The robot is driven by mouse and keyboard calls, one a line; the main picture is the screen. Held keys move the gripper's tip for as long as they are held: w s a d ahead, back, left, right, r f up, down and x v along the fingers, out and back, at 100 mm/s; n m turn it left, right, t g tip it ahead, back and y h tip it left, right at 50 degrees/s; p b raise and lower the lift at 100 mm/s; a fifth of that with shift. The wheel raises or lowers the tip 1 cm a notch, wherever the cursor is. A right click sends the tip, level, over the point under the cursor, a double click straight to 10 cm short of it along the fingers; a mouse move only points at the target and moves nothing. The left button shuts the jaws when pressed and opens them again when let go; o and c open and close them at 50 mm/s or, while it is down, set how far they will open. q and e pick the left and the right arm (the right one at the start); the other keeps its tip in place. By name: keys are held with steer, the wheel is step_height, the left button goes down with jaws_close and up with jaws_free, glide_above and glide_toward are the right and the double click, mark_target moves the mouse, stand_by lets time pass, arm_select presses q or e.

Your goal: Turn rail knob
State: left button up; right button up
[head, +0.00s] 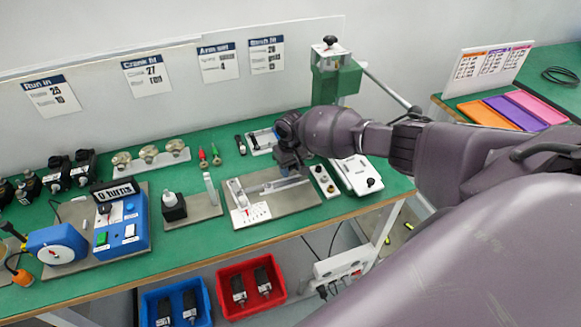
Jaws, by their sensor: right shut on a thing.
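A metal rail (270,190) lies on a grey base plate (292,203) on the green bench, with a white printed scale (250,214) at its left end. My right gripper (290,170) reaches in from the right and points down at the rail's far right end. Its jaws are shut on what appears to be the rail knob, which the fingers hide almost wholly. The knob's angle cannot be read. My left gripper is not in view.
A white box (356,175) and a small panel with round knobs (325,182) stand close right of the plate. A black block on a stand (173,207) is to the left, near a blue counter unit (122,220). A green press (335,80) stands behind.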

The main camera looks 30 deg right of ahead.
steer(key=shift+n, duration=0.3)
steer(key=o, duration=0.9)
